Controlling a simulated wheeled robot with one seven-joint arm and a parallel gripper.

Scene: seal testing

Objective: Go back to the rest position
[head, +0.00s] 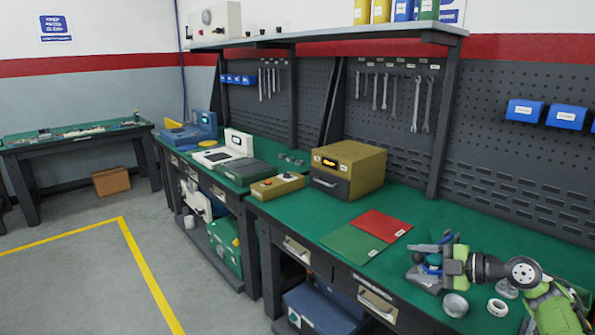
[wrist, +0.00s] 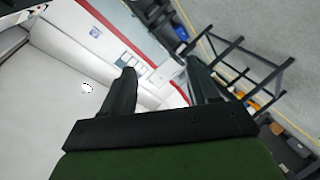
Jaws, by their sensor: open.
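My gripper (head: 418,263) is at the right of the head view, above the right part of the green workbench (head: 325,215). Its two fingers point left. In the wrist view my gripper (wrist: 162,72) has both dark fingers spread apart, with nothing between them. A small blue item (head: 432,264) shows at the fingers in the head view; I cannot tell whether it is behind or below them. The wrist camera looks out over the room, tilted, not at the bench top.
A metal cup (head: 455,305) and a white ring (head: 497,307) stand near my arm. A red mat (head: 382,225) and a green mat (head: 351,244) lie left of my gripper. A brown oven-like box (head: 349,170) stands farther back.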

